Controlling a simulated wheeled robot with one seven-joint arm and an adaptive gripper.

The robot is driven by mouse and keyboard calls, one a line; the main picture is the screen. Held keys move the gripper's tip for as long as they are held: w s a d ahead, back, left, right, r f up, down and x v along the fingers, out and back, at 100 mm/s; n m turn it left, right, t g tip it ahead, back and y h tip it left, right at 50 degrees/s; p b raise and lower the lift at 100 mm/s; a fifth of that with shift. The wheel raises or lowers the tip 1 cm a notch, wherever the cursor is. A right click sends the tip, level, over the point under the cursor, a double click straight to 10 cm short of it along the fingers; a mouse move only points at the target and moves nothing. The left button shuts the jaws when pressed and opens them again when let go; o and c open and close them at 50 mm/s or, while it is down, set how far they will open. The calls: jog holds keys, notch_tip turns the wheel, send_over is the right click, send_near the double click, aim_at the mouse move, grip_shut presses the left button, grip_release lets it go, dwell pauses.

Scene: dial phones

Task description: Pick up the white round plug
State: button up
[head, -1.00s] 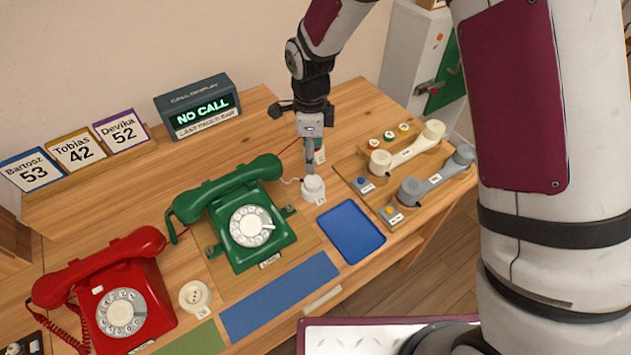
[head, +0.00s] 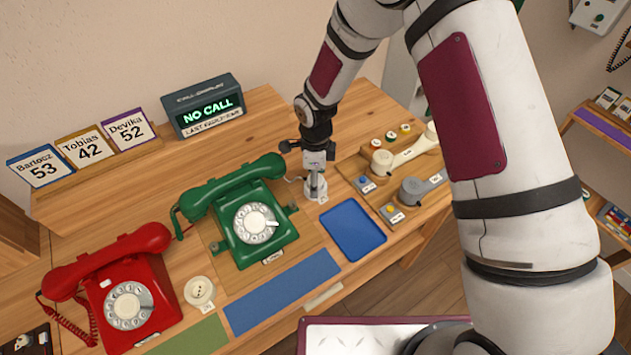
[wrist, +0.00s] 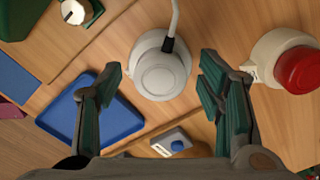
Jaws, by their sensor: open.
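The white round plug (wrist: 160,72) shows in the wrist view with a pale cord rising from its dark collar. It appears to sit on a wider white round base (wrist: 140,44). In the head view the plug (head: 316,187) stands right of the green phone (head: 247,213), partly hidden by my gripper (head: 316,172). My gripper is open and points down over the plug. In the wrist view its two green-padded fingers (wrist: 160,80) lie left and right of the plug, with a visible gap on each side. I cannot tell how high the fingertips are above the table.
A red-topped white piece (wrist: 290,62) stands close to the right finger. A blue tray (head: 352,230) lies in front of the plug. An empty white socket (head: 199,291) lies between the phones.

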jog(key=c, duration=1.1)
jog(key=shift+r, duration=0.15)
